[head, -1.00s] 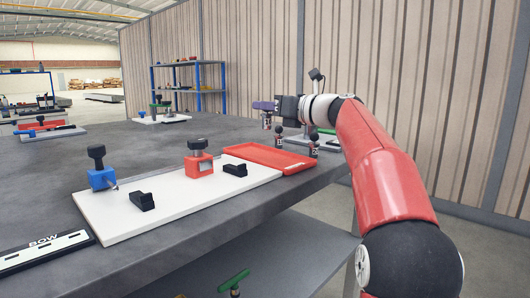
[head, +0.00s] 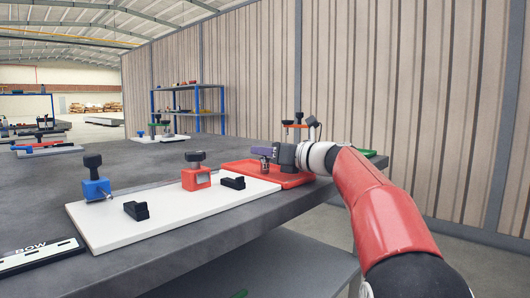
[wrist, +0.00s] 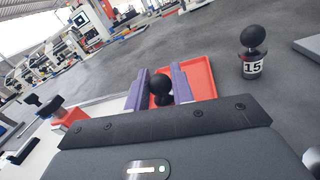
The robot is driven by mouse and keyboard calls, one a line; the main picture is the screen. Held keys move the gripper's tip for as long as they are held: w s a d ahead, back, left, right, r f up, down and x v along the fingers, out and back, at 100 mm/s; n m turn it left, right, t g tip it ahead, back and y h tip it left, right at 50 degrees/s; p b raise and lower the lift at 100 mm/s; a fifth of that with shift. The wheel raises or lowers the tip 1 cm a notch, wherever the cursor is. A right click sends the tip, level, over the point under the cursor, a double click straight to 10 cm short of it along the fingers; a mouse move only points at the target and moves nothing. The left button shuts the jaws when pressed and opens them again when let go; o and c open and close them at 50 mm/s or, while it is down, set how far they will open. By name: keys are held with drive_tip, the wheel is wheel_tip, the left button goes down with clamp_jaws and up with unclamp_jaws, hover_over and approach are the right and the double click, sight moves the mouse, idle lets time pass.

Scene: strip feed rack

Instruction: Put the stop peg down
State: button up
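My gripper (head: 266,152) is low over the red tray (head: 238,168) at the right end of the white board. Its purple fingers (wrist: 160,92) are closed around the stop peg, whose black ball knob (wrist: 160,80) shows between them in the wrist view. The peg's grey body (head: 265,163) hangs below the fingers in the head view. I cannot tell whether its foot touches the tray. Another peg with a black ball knob, labelled 15 (wrist: 252,66), stands on the grey bench outside the tray.
The white board (head: 165,218) carries a blue clamp block (head: 97,188), a red clamp block (head: 196,180) and two black blocks (head: 136,210) (head: 233,183). A BOW strip (head: 40,257) lies at the front left. Much of the bench (head: 150,160) behind the board is bare.

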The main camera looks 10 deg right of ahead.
drive_tip(key=o, duration=0.4)
drive_tip(key=shift+d+r, duration=0.1)
drive_tip(key=shift+r, duration=0.1)
drive_tip(key=v, duration=1.2)
